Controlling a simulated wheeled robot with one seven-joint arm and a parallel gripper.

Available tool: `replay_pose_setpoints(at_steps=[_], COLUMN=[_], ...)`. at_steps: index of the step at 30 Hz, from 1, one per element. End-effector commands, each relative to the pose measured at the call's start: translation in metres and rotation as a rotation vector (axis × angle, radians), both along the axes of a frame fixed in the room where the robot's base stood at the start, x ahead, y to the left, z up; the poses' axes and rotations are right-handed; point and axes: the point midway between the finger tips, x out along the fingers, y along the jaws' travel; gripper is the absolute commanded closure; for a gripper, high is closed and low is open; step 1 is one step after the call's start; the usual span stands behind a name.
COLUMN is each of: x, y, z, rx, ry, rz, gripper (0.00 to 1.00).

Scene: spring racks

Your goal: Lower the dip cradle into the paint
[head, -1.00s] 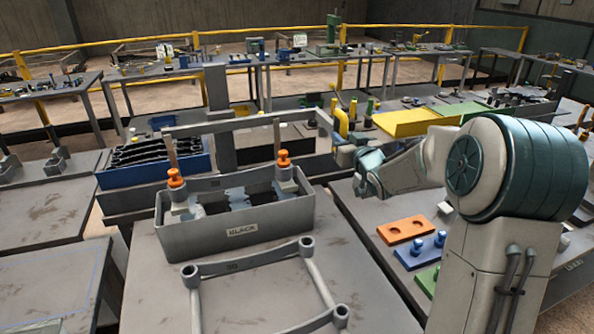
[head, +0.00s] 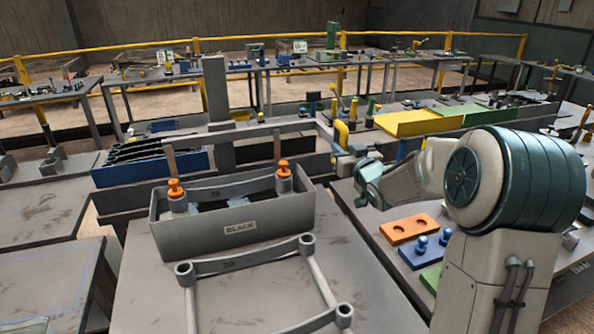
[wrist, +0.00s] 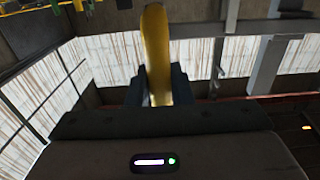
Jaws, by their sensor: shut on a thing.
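The dip cradle (head: 228,188) is a grey frame with two orange-topped posts (head: 175,190). It sits partly inside the grey tank marked BLACK (head: 190,238), with the posts showing above the rim. The tank's near wall hides the cradle's lower part and the paint. A grey overhead beam (head: 235,131) with two upright rods stands behind and above the tank. My gripper (wrist: 160,74) is shut on a yellow handle (wrist: 155,45), which stands between its fingers in the wrist view. In the head view, the handle (head: 341,133) is at the beam's right end.
A second grey frame (head: 322,285) lies on the table in front of the tank. A blue bin (head: 150,172) of dark curved parts stands behind left. Orange (head: 408,229) and blue blocks lie at right, near my arm. Yellow and green trays (head: 418,123) are farther back.

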Motion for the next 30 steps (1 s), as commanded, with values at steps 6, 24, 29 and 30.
replay_pose_setpoints(at_steps=[6, 24, 29, 30], x=[0.000, 0.000, 0.000, 0.000], y=[0.000, 0.000, 0.000, 0.000], z=[-0.019, -0.056, -0.065, -0.068], rx=[-0.001, -0.001, -0.001, -0.001], ry=[0.006, 0.007, 0.007, 0.007], rz=[0.000, 0.000, 0.000, 0.000], gripper=[1.00, 1.00, 1.00, 1.00])
